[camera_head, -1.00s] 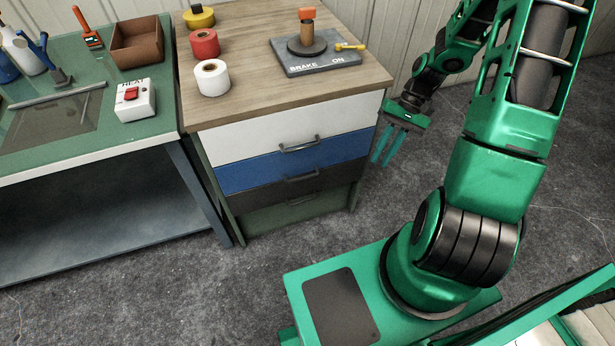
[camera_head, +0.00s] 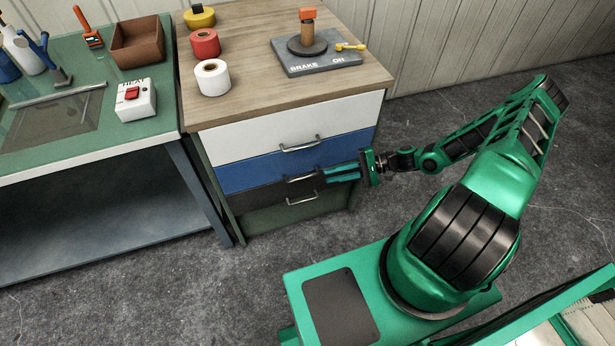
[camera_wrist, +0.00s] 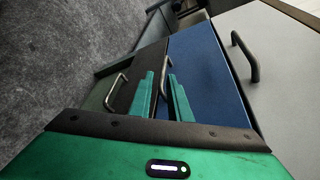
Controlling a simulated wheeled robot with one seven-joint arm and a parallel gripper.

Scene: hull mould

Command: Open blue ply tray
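The blue ply tray (camera_head: 250,174) is the second drawer from the top in the wooden-topped cabinet, and its front looks flush with the others. Its handle (camera_head: 301,178) is a metal bar along the lower edge of the blue front. My gripper (camera_head: 327,174) is at the right part of that handle, pointing left at the drawer fronts. In the wrist view the blue front (camera_wrist: 208,78) is ahead, and my two teal fingers (camera_wrist: 161,76) are apart. The blue tray's handle shows between them, partly hidden. I cannot tell whether the fingers touch it.
A white drawer (camera_head: 240,139) is above and a dark drawer (camera_head: 252,197) below, each with a handle; a green panel (camera_head: 290,212) is lowest. The cabinet top (camera_head: 250,80) holds tape rolls and a brake lever plate (camera_head: 315,63). Floor in front of the cabinet is clear.

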